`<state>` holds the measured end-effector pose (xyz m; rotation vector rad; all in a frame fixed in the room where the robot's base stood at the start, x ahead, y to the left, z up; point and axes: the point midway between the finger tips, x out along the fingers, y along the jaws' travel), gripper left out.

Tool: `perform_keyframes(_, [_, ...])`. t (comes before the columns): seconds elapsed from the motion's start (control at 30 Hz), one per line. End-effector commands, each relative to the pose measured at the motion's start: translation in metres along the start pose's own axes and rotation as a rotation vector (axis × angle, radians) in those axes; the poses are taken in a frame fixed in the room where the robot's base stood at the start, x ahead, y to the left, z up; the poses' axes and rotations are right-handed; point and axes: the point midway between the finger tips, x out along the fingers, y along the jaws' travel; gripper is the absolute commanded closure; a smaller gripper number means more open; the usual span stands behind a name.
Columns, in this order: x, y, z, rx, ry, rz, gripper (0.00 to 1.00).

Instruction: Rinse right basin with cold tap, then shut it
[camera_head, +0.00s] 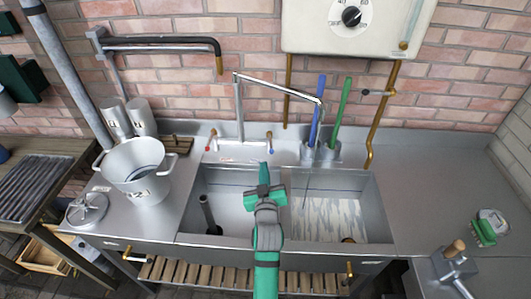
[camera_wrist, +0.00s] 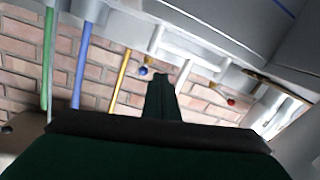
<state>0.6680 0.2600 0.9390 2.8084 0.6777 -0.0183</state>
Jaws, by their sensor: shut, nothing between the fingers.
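The right basin (camera_head: 358,192) has pale streaks across its floor and a brass drain at the front. The spout (camera_head: 280,88) is swung over it. A thin line runs down from the spout's end into the basin; it looks like water. The cold tap (camera_head: 269,143), with a blue mark, stands behind the basins; it also shows in the wrist view (camera_wrist: 143,71).
The red-marked hot tap (camera_head: 212,138) stands left of the cold one. A blue and a green brush (camera_head: 341,110) stand in holders behind the right basin. A steel pot (camera_head: 135,168) is on the left drainer. The right worktop (camera_head: 435,190) is mostly clear.

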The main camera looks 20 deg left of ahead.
Motion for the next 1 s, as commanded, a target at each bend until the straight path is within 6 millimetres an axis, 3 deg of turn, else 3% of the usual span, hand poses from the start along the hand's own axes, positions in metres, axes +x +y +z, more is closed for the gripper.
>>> perform_keyframes(0.2, [-0.002, -0.035, -0.011, -0.516, -0.063, 0.049, 1.0])
perform_keyframes(0.4, [-0.011, -0.049, -0.028, -0.931, -0.116, 0.125, 1.0])
perform_keyframes(0.5, [-0.015, -0.051, -0.035, -1.049, -0.133, 0.153, 1.0])
perform_keyframes(0.77, [-0.007, -0.048, -0.04, -1.126, -0.147, 0.176, 1.0])
perform_keyframes(1.0, [0.031, -0.04, -0.039, -1.123, -0.147, 0.175, 1.0])
